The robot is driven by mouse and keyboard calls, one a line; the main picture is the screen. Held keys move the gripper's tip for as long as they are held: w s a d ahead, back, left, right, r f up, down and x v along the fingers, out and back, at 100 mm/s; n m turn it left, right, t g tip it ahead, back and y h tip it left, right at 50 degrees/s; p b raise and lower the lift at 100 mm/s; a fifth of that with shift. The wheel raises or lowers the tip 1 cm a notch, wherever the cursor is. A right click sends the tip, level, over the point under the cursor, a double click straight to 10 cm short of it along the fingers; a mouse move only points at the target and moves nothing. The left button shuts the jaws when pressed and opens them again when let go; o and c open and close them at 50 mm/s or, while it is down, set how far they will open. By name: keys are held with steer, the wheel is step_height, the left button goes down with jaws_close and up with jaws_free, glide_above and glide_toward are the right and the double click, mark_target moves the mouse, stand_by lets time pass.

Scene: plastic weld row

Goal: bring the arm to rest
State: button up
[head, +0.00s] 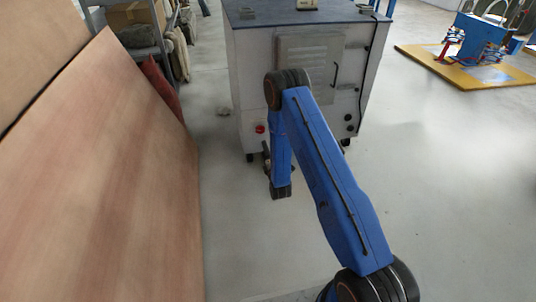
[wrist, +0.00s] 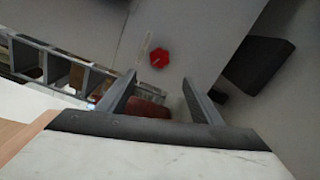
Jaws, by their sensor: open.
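My blue arm (head: 325,165) reaches forward from the lower right in the head view, bends at a dark elbow joint, and its forearm hangs down in front of a white cabinet. The gripper itself is mostly hidden in that view. In the wrist view my gripper (wrist: 159,78) shows two grey fingers set apart, with nothing held between them. Beyond the fingertips is a red knob (wrist: 159,58) on a pale surface. It appears as a small red knob (head: 260,128) low on the cabinet front in the head view.
The white cabinet (head: 255,70) with a dark top stands close ahead of my arm. Large brown panels (head: 110,190) stand at the left. A shelf with boxes (head: 140,35) is behind them. A blue machine on a yellow platform (head: 460,72) is far right. The right floor is clear.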

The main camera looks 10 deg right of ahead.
steer(key=shift+s, duration=0.75)
step_height(320, 180, up, 24)
steer(key=s+d+m+g, duration=0.1)
steer(key=d+m+g, duration=0.1)
steer(key=m+g, duration=0.35)
steer(key=s+r+m, duration=0.5)
steer(key=s+r, duration=0.3)
steer(key=s+d+r+m+g, duration=0.1)
steer(key=s+r+m+g, duration=0.1)
steer(key=s, duration=1.3)
steer(key=s+d+r+m+g, duration=0.2)
steer(key=s+r+m, duration=0.3)
steer(key=s, duration=1)
steer(key=s+d+r+m+g, duration=0.2)
steer(key=s+r+m+g, duration=0.1)
steer(key=s, duration=1.3)
steer(key=shift+r+m+g, duration=0.35)
steer(key=shift+r, duration=0.35)
